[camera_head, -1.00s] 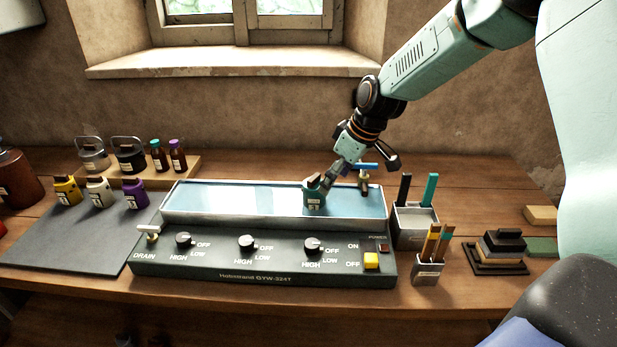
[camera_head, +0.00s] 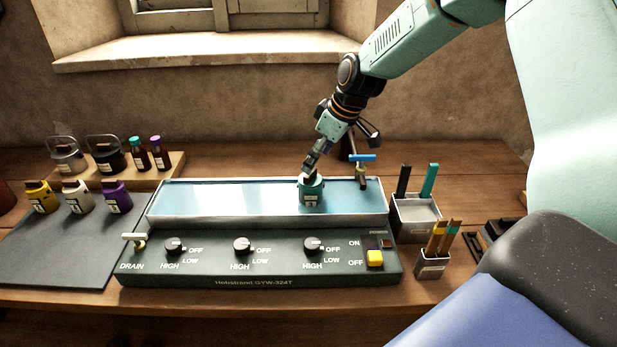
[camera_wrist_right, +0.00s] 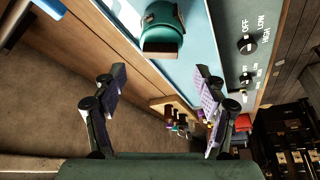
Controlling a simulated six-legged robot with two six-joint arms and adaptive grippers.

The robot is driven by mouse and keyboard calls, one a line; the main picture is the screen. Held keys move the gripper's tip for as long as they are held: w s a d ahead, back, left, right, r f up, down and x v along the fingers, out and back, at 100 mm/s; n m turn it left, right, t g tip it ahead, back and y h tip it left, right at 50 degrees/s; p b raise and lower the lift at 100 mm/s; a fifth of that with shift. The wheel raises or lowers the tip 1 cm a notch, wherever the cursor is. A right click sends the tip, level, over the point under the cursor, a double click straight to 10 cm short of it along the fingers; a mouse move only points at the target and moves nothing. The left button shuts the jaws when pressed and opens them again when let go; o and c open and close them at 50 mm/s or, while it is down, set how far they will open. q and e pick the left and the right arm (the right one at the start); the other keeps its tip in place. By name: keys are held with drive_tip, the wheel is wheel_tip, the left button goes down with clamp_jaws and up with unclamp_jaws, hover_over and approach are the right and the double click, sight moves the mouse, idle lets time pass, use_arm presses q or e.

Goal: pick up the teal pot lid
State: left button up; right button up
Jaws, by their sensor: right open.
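The teal pot (camera_head: 311,195) stands in the right part of the shallow blue bath, with a pale label on its front. Its teal lid (camera_wrist_right: 163,15) has a brown handle (camera_wrist_right: 161,42), seen near the top of the right wrist view. My right gripper (camera_head: 313,163) is just above and behind the pot in the head view and partly covers the lid there. In the right wrist view the right gripper (camera_wrist_right: 160,92) is open, with its two fingers wide apart and nothing between them. The lid lies beyond the fingertips. My left gripper is in neither view.
The bath (camera_head: 220,215) has knobs along its front and a blue-handled tap (camera_head: 361,160) close right of the pot. Yellow, white and purple pots (camera_head: 79,197) stand on a dark mat at left. Grey holders (camera_head: 415,215) stand at right.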

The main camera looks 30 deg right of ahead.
sight(313, 172)
drive_tip(key=x, duration=0.5)
drive_tip(key=shift+s+d+f, duration=0.1)
drive_tip(key=shift+d+f, duration=0.1)
drive_tip(key=shift+s+a+r, duration=0.2)
drive_tip(key=shift+r, duration=0.15)
drive_tip(key=shift+c, duration=0.7)
drive_tip(key=shift+w+d+f, duration=0.15)
drive_tip(key=shift+f, duration=0.1)
drive_tip(key=c, duration=0.6)
drive_tip(key=shift+r, duration=0.15)
drive_tip(key=c, duration=0.5)
